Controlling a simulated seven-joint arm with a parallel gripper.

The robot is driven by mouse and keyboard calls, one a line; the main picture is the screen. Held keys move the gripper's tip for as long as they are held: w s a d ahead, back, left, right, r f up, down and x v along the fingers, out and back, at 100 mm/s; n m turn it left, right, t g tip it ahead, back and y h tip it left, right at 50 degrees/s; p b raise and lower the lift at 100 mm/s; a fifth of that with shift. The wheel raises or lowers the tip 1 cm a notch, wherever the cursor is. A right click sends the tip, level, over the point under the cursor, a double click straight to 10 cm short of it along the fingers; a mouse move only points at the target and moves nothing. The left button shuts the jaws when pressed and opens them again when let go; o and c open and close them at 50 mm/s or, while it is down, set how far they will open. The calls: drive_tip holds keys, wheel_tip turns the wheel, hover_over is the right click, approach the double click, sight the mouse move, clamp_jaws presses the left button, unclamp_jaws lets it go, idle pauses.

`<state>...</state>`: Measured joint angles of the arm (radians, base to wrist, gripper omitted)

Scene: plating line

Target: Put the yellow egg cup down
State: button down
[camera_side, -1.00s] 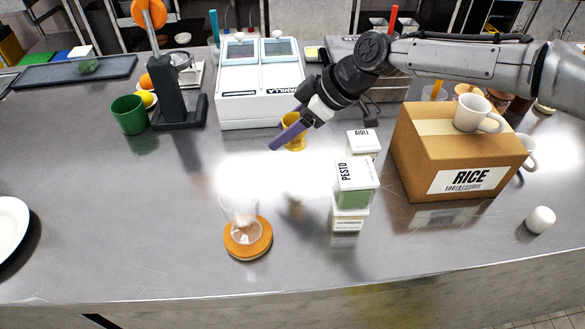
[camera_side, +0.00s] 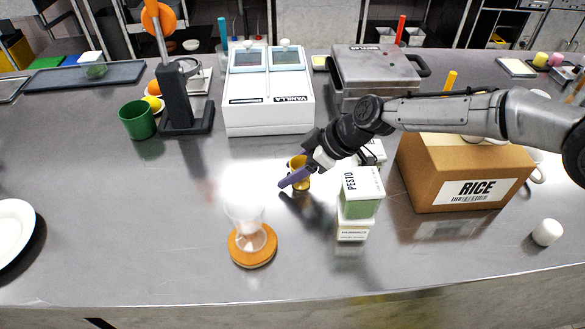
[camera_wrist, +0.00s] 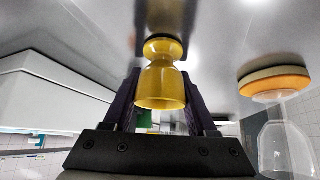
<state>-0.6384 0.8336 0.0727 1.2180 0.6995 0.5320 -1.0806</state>
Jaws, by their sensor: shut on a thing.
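The yellow egg cup (camera_side: 300,172) is between the purple fingers of my gripper (camera_side: 297,179) in the side view, low over the counter behind the pesto container. In the wrist view the egg cup (camera_wrist: 161,84) sits between both fingers of my gripper (camera_wrist: 158,100), which are shut on it. Its foot is close to the steel counter (camera_wrist: 215,50); I cannot tell whether it touches. The near finger hides part of the cup in the side view.
A pesto container (camera_side: 362,193) stands stacked just right of my gripper. The rice box (camera_side: 465,172) is farther right, the vanilla unit (camera_side: 268,95) behind. A clear glass stands on an orange coaster (camera_side: 253,257) at front left. Counter left of my gripper is clear.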

drive_tip(key=shift+f, duration=0.1)
drive_tip(key=shift+c, duration=1)
unclamp_jaws()
drive_tip(key=shift+d+r, duration=0.1)
drive_tip(key=shift+r, duration=0.25)
drive_tip(key=v, duration=1.1)
drive_tip(key=shift+d, duration=0.3)
drive_tip(key=shift+s+r, duration=0.1)
drive_tip(key=shift+r, duration=0.05)
